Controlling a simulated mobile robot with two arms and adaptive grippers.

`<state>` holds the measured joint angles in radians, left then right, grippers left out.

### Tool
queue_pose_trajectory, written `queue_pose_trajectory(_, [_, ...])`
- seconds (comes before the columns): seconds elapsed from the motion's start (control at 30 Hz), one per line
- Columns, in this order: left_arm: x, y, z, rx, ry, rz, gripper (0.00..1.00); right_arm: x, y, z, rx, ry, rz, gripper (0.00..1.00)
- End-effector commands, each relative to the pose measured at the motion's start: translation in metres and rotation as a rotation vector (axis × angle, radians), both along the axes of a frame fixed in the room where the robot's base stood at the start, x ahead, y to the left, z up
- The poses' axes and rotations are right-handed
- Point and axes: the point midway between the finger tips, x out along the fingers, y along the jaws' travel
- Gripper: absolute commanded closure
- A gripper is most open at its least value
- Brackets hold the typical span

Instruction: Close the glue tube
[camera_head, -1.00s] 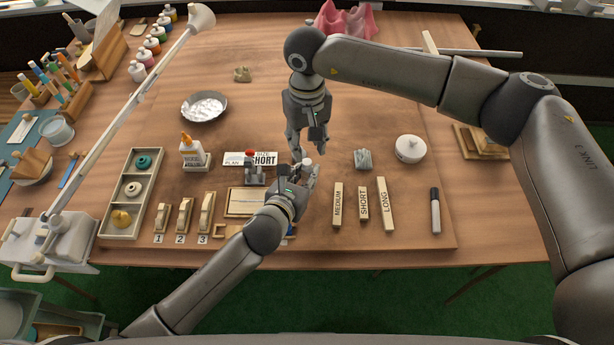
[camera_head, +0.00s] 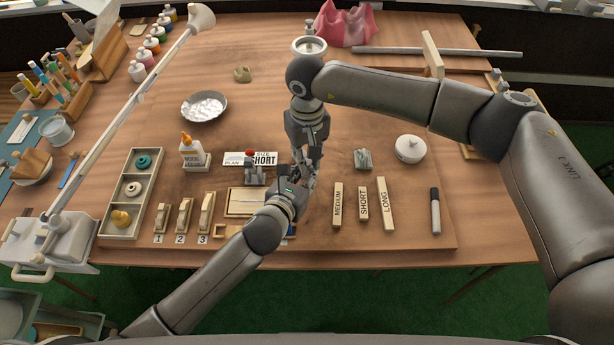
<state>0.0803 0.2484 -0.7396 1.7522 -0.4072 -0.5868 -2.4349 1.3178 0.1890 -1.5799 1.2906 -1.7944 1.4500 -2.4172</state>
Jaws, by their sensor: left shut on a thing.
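My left gripper (camera_head: 300,182) is shut at the middle of the board, right of the small stand with a red knob. It holds a small thing that I take to be the glue tube; the grippers hide nearly all of it. My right gripper (camera_head: 304,160) points down from the far side, with its fingers meeting or overlapping the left fingertips in this view. I cannot tell whether its fingers are open or shut, or whether they touch the tube. No loose cap can be made out. A white bottle with an orange tip (camera_head: 193,152) stands upright to the left.
Labelled wooden blocks (camera_head: 337,206) lie just right of the grippers. A grey lump (camera_head: 362,159) and a white lidded pot (camera_head: 410,149) are farther right. The red-knobbed stand (camera_head: 254,170) is close on the left.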

Motion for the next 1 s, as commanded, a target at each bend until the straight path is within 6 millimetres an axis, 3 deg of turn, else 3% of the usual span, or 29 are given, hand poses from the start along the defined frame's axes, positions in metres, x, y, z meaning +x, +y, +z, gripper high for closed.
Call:
queue_pose_trajectory(0.23, [-0.0001, 0.0, -0.0002, 0.0, 0.0, 0.0, 1.0, 0.0002, 0.0001, 0.0003, 0.0, -0.001, -0.019, 1.0])
queue_pose_trajectory(0.53, [-0.0001, 0.0, -0.0003, 0.0, 0.001, 0.0, 1.0, 0.0003, 0.0001, 0.0001, 0.0, -0.001, -0.269, 1.0])
queue_pose_trajectory(0.83, [-0.0002, 0.0, -0.0002, 0.0, 0.001, 0.0, 1.0, 0.0004, 0.0001, 0.0001, 0.0, -0.001, -0.285, 1.0])
queue_pose_trajectory(0.87, [-0.0002, 0.0, -0.0002, 0.0, 0.001, 0.0, 1.0, 0.0004, 0.0001, 0.0001, 0.0, -0.001, -0.285, 0.81])
queue_pose_trajectory(1.0, [-0.0002, 0.0, -0.0002, 0.0, 0.001, 0.0, 1.0, 0.0004, 0.0001, 0.0002, 0.0, -0.001, -0.284, 0.63])
